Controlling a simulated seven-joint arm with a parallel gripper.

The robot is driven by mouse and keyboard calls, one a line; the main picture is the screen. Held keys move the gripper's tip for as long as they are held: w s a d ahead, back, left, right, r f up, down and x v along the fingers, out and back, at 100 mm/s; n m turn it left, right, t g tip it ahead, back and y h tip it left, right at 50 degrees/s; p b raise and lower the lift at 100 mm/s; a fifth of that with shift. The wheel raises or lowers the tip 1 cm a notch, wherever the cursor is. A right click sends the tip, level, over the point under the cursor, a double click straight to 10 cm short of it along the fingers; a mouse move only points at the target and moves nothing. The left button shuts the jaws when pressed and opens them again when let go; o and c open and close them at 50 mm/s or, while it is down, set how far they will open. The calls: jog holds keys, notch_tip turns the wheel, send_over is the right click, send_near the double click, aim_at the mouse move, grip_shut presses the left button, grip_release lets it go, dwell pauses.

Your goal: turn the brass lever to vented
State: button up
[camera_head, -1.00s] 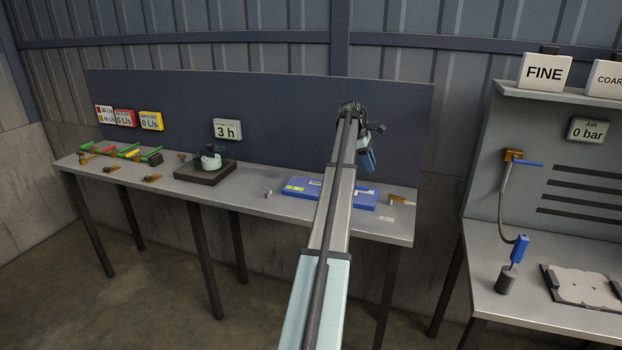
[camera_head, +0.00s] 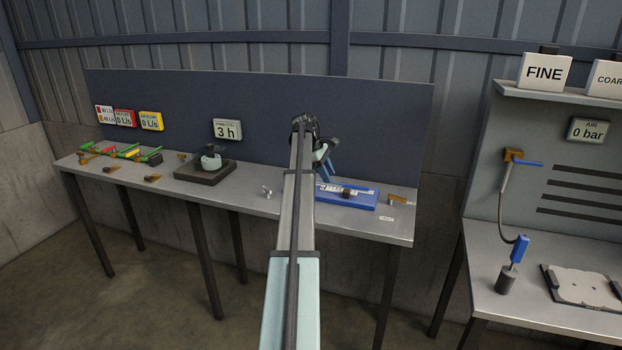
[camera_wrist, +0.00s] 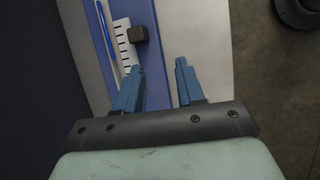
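Several small brass-coloured pieces sit on the long bench: one at the right end (camera_head: 397,200) beside small labels, and others to the left, such as one near the front edge (camera_head: 152,178). I cannot tell which is the brass lever, and no "vented" marking is readable. My gripper (camera_head: 325,170) is above the bench near the left end of a blue tray (camera_head: 362,204), apart from the brass pieces. In the wrist view its two blue fingers (camera_wrist: 158,82) are spread with nothing between them. The blue tray, with a scale strip and dark block (camera_wrist: 139,34), lies below.
A small grey fitting (camera_head: 266,191) stands left of my arm. Green, red and yellow levers (camera_head: 125,151) crowd the left end. Another bench (camera_head: 480,254) stands right.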

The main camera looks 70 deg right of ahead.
jog(key=w+a+f, duration=0.1)
jog(key=w+a, duration=0.2)
jog(key=w, duration=0.2)
jog(key=shift+a, duration=0.2)
jog(key=m+y, duration=0.1)
jog(key=m, duration=0.3)
send_near(396, 196)
jog(key=v, duration=0.4)
jog(key=shift+d+r+n+y, duration=0.7)
jog(key=shift+d+y, duration=0.2)
jog(key=shift+d, duration=0.25)
jog(key=shift+t, duration=0.3)
jog(key=x, duration=1.3)
jog(key=shift+s+f, duration=0.25)
jog(key=shift+s, duration=0.25)
jog(key=shift+c, duration=0.3)
grip_shut()
